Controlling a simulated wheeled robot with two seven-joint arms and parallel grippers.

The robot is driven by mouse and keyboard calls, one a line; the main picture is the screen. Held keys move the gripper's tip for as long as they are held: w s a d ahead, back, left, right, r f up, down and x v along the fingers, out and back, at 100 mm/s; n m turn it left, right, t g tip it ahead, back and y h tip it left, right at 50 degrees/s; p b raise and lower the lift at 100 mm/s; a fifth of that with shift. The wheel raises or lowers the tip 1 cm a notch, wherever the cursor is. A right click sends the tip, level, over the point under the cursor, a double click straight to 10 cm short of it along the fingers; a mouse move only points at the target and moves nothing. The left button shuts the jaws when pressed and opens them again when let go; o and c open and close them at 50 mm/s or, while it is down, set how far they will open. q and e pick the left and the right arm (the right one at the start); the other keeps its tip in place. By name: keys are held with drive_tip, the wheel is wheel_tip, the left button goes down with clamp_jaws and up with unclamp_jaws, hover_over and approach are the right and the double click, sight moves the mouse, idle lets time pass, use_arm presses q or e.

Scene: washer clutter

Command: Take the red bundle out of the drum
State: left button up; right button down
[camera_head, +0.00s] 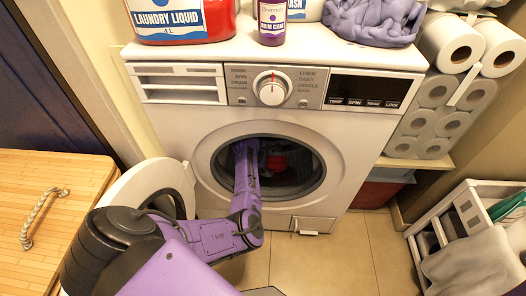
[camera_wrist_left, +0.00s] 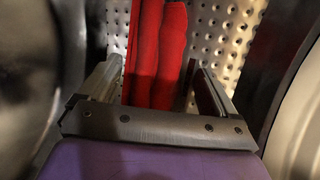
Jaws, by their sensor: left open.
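The washer (camera_head: 215,125) stands in front of me with its round door (camera_head: 150,190) swung open to the left. The red bundle (camera_head: 277,162) lies inside the dark drum (camera_head: 310,170), partly hidden by my arm. In the left wrist view the red bundle (camera_wrist_left: 157,55) shows as upright red folds against the perforated drum wall (camera_wrist_left: 215,35). My left arm reaches through the door opening. My left gripper (camera_wrist_left: 155,85) is open, with one finger on each side of the red bundle. Contact with the fingers cannot be told. My right gripper is not in view.
A wooden cabinet (camera_head: 50,215) is at left. A white rack (camera_head: 440,225) is at right. The floor (camera_head: 335,262) before the washer is clear.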

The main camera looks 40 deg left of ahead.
use_arm(q)
drive_tip(key=shift+x, duration=0.8)
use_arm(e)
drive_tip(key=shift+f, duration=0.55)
